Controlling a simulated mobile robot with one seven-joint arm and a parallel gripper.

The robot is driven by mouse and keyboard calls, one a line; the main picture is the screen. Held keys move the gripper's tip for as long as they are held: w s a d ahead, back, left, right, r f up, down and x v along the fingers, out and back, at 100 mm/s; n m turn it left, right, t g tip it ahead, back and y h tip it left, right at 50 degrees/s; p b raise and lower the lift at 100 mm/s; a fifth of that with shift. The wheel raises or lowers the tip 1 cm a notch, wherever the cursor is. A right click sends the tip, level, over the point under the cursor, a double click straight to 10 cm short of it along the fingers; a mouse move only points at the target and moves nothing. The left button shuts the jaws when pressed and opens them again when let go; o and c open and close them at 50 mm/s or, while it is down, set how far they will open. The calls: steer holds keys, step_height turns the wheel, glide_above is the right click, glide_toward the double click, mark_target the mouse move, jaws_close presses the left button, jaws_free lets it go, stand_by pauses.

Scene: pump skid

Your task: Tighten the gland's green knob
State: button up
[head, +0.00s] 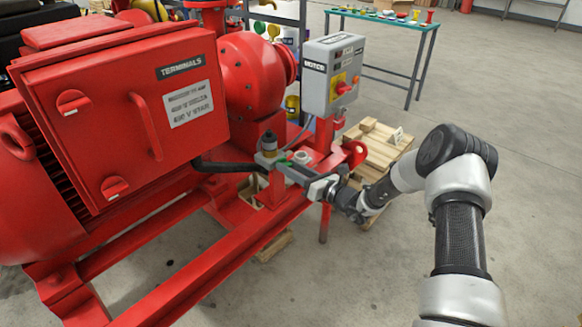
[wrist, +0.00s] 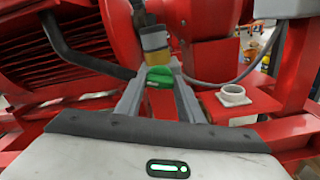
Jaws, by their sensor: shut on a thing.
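The green knob (wrist: 160,76) shows in the wrist view between the fingertips of my gripper (wrist: 158,82), which is shut on it. A finger lies on each side of it. In the head view my gripper (head: 284,168) reaches in from the right to the red skid, and only a sliver of green shows there. Just beyond the knob stands an upright fitting with a yellow band and dark top (wrist: 154,42), also visible in the head view (head: 268,143). The knob's far side is hidden.
A pale round fitting (wrist: 233,95) sits on the red ledge right of my fingers. A black hose (wrist: 80,50) runs on the left. The red terminals box (head: 120,110) and grey motor control box (head: 332,75) stand nearby.

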steer(key=m+p, duration=0.1)
steer(key=m, duration=0.4)
steer(key=shift+d+m+p, duration=0.1)
steer(key=shift+m+p, duration=0.2)
steer(key=shift+p, duration=0.1)
steer(key=shift+f+m+p, duration=0.2)
steer(key=shift+m+p, duration=0.9)
steer(key=shift+m, duration=6.1)
steer(key=o, duration=1.1)
steer(key=shift+c, duration=0.2)
steer(key=p+v, duration=0.2)
steer(key=v, duration=1.5)
steer(key=shift+s, duration=0.2)
